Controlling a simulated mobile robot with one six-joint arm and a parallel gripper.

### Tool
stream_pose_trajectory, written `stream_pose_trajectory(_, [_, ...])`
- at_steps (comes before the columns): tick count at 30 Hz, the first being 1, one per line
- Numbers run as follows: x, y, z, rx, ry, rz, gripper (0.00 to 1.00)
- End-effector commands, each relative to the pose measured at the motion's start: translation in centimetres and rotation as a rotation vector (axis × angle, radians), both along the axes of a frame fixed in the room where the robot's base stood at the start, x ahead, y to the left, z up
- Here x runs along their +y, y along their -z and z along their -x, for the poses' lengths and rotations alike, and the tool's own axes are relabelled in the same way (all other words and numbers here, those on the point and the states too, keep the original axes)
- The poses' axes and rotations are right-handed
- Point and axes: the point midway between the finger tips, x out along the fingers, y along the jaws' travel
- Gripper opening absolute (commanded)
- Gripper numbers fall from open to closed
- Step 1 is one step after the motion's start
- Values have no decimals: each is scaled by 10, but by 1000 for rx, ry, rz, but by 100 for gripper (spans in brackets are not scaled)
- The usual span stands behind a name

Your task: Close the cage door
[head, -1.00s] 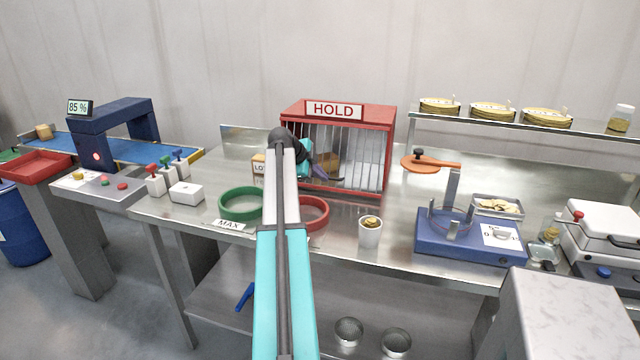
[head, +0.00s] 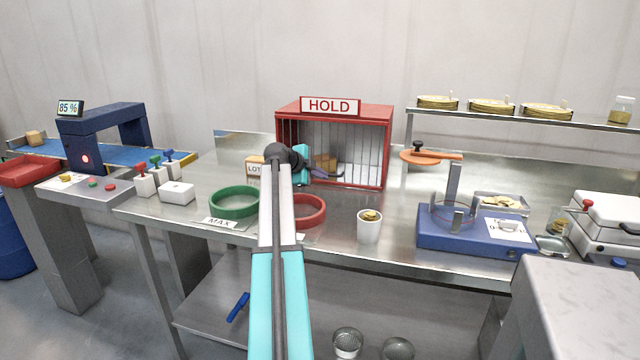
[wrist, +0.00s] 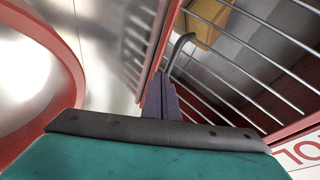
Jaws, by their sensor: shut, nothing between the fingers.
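The red cage (head: 345,113) with the HOLD sign stands at the back of the steel counter. Its barred front holds a tan box (head: 325,162) behind it. In the wrist view bars (wrist: 240,62) cross in front of a yellow box (wrist: 205,22), and a dark curved handle (wrist: 179,50) shows at the red frame edge. My gripper (head: 322,178) is in front of the cage, its purple fingers (wrist: 160,100) shut with nothing between them, near the handle; contact is unclear. My arm hides part of the cage front, and I cannot tell whether the door is fully flush.
A green ring (head: 234,202) and a red ring (head: 310,211) lie in front of the cage, either side of my arm. A white cup (head: 369,228) and a blue device (head: 470,240) stand to the right. A LOT box (head: 254,167) stands left.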

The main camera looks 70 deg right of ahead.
Motion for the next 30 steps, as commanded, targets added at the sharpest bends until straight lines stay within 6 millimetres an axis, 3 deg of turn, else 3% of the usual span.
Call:
stream_pose_trajectory(14, [-8,3,-1,-3,0,38,0])
stream_pose_trajectory(30, [-3,5,-1,-3,-2,37,0])
